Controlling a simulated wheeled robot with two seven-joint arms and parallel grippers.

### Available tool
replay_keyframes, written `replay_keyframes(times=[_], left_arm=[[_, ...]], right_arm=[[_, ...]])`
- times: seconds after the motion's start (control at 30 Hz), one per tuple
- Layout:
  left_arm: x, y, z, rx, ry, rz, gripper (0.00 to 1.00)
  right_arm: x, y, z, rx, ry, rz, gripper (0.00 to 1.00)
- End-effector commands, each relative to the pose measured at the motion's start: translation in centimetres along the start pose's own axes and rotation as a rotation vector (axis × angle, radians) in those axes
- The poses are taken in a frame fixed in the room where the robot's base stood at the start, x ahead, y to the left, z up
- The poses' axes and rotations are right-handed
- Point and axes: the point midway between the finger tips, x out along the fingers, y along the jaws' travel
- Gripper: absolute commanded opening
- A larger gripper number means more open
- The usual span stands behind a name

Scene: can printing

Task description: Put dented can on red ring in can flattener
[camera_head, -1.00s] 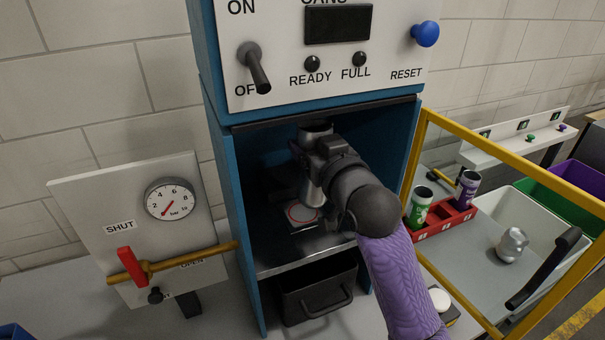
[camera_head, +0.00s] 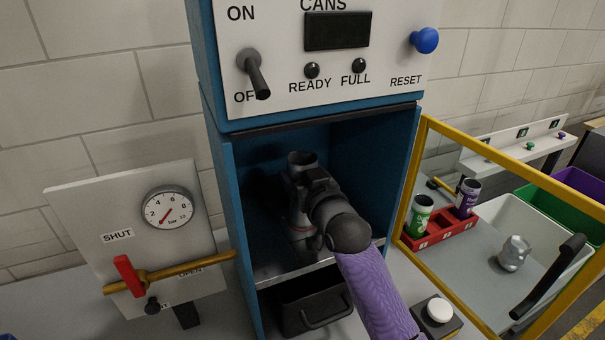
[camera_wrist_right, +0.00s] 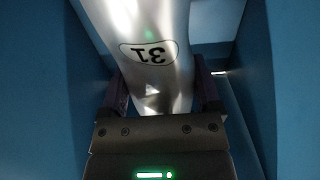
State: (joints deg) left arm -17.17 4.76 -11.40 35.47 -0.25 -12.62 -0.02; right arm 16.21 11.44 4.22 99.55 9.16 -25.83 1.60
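In the head view my right gripper (camera_head: 300,195) is inside the blue can flattener (camera_head: 228,200), around the can. My left gripper is out of view.
The flattener's side walls stand close around my right gripper. A black drawer (camera_head: 312,300) is below the shelf. A red rack (camera_head: 440,226) with a green can and a purple can, and a crumpled silver can (camera_head: 513,252), are at right behind a yellow frame (camera_head: 412,180).

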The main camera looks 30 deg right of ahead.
Motion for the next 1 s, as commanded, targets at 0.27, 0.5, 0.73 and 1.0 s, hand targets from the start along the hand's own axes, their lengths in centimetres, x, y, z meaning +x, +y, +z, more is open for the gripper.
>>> replay_keyframes(times=[0.27, 0.5, 0.73, 1.0], left_arm=[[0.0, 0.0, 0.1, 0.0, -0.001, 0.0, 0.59], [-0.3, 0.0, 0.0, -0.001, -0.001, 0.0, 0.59], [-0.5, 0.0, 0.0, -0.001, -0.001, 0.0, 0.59], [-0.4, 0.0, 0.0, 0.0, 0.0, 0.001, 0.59]], right_arm=[[0.0, 0.0, -0.1, 0.0, 0.0, 0.0, 1.0], [-2.6, 0.0, -0.2, 0.0, -0.001, 0.0, 1.0], [-8.5, 0.0, -0.1, 0.0, -0.002, 0.001, 1.0], [-12.0, 0.0, -0.2, 0.0, 0.0, 0.002, 1.0]])
